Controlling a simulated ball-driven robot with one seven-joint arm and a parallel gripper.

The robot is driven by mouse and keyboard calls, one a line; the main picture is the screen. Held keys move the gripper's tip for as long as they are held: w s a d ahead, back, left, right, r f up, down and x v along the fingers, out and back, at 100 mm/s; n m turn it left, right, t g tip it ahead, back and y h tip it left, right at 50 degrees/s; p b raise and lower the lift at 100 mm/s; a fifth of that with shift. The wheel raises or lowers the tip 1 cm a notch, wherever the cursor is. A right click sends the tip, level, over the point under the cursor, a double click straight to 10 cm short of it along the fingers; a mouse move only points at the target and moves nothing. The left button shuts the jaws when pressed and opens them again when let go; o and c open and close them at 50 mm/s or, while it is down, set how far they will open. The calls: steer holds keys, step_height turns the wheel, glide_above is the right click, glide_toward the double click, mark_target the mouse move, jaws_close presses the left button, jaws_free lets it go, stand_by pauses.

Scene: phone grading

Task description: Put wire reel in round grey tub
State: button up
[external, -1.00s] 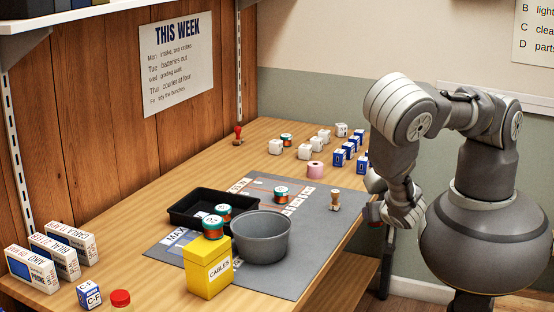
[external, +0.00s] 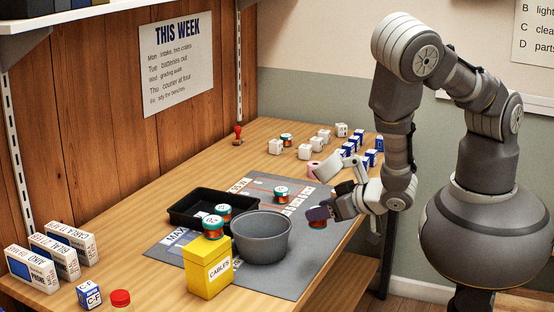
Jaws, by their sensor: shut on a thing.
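The round grey tub (external: 262,247) stands on the grey mat, and the part of its inside that shows is empty. My gripper (external: 318,218) is to the right of the tub, above the mat's right side. It is shut on a wire reel (external: 318,224), orange-red with teal, mostly hidden behind the dark finger. Another wire reel (external: 281,194) lies on the mat behind the tub. One (external: 223,210) is by the black tray, one (external: 212,224) is on top of the yellow box, and one (external: 286,140) is at the back.
A black tray (external: 182,217) is left of the tub, and a yellow cables box (external: 208,268) stands close in front of it. White and blue cubes and a pink roll (external: 313,170) are at the back. Phone boxes (external: 34,270) stand at the left front.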

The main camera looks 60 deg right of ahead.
steer(key=w+a+f+b, duration=0.2)
steer(key=w+b, duration=0.1)
steer(key=w, duration=0.2)
steer(key=w+a+f+b, duration=0.1)
steer(key=w+f+b, duration=0.1)
steer(key=w, duration=0.4)
steer(key=shift+w+a+f+b, duration=0.25)
steer(key=shift+a+f+b, duration=0.15)
steer(key=shift+b, duration=0.45)
steer(key=shift+d, duration=0.1)
steer(key=shift+s+f+b, duration=0.1)
steer(key=shift+f+b, duration=0.45)
steer(key=shift+f, duration=0.05)
steer(key=o, duration=0.8)
steer(key=shift+c, duration=0.2)
steer(key=shift+s+f, duration=0.1)
